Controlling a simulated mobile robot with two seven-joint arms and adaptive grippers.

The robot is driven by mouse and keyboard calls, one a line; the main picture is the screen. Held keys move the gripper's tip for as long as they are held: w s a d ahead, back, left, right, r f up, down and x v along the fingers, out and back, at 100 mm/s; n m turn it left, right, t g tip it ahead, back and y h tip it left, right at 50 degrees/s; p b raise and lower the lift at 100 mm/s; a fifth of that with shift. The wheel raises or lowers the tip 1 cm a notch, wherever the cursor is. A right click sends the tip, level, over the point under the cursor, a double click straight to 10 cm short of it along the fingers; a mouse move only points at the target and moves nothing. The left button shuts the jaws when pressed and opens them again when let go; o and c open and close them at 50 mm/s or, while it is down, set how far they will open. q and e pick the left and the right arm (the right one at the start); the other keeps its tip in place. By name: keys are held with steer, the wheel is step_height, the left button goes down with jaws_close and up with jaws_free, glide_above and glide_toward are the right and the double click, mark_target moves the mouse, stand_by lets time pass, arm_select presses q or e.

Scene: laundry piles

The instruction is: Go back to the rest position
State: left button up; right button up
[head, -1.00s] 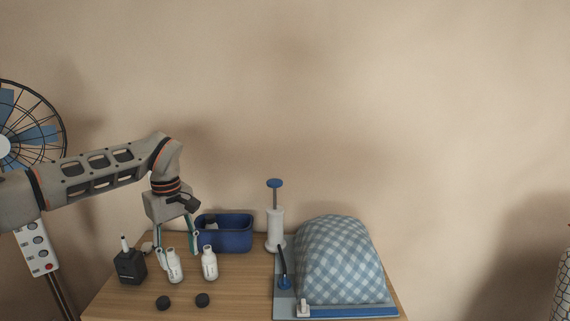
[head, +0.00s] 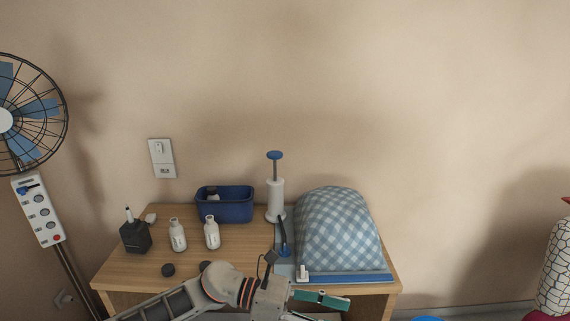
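My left arm comes in from the lower left, in front of the wooden table (head: 130,262). My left gripper (head: 318,308) points right near the table's front edge, below the checkered cloth dome. Its teal-padded fingers are spread apart, with nothing seen between them; the lower finger is partly cut off by the picture's bottom edge. My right gripper is not in view.
On the table are two white bottles (head: 178,235) (head: 211,232), a black bottle (head: 135,237), a dark cap (head: 168,270), a blue bin (head: 225,205), a white pump (head: 275,197) and the checkered dome (head: 338,230). A fan (head: 25,115) stands left.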

arm_select(q)
steer(key=w+a+f+n+t+y, duration=0.2)
steer(key=a+f+n+t, duration=0.5)
steer(key=n, duration=1)
steer(key=w+a+n+t+y, duration=0.25)
steer(key=a+n+t, duration=0.35)
steer(key=n+t, duration=0.75)
steer(key=s+a+f+n+g+y, duration=0.7)
steer(key=s+a+f+n+y, duration=0.2)
steer(key=s+a+f+n, duration=0.7)
step_height(320, 180, down, 4)
steer(key=shift+s+a+n, duration=0.2)
steer(key=shift+a+n, duration=0.6)
steer(key=shift+n, duration=0.15)
